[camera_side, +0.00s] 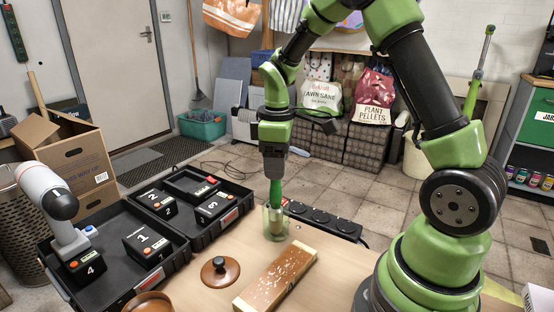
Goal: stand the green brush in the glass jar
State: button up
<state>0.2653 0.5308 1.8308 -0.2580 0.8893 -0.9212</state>
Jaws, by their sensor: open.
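The green brush (275,192) is upright, with its green handle on top and its pale lower end inside the glass jar (267,230). The clear jar stands on the wooden table near its far edge. My gripper (274,172) points straight down directly above the jar, at the top of the brush handle. Its jaws are open. The fingers are small here, and I cannot tell whether they touch the handle.
A long wooden block (276,277) and a brown round lid with a dark knob (220,271) lie in front of the jar. A black power strip (322,219) is just right of it. Black trays (115,250) with numbered boxes are on the left.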

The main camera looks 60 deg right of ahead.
jog(key=shift+r, duration=0.1)
notch_tip(320, 180, up, 10)
dwell(0.4)
jog(key=shift+a, duration=0.1)
dwell(0.6)
jog(key=s+a+r+m+t+y, duration=0.1)
jog(key=s+a+r+m+t, duration=0.1)
jog(key=s, duration=0.6)
jog(key=s+a+r+m+t+y, duration=0.1)
jog(key=s+a+r+m+t, duration=0.1)
jog(key=s+a+m+t, duration=0.3)
jog(key=s+a+m, duration=0.2)
jog(key=s+a, duration=0.1)
jog(key=a, duration=0.1)
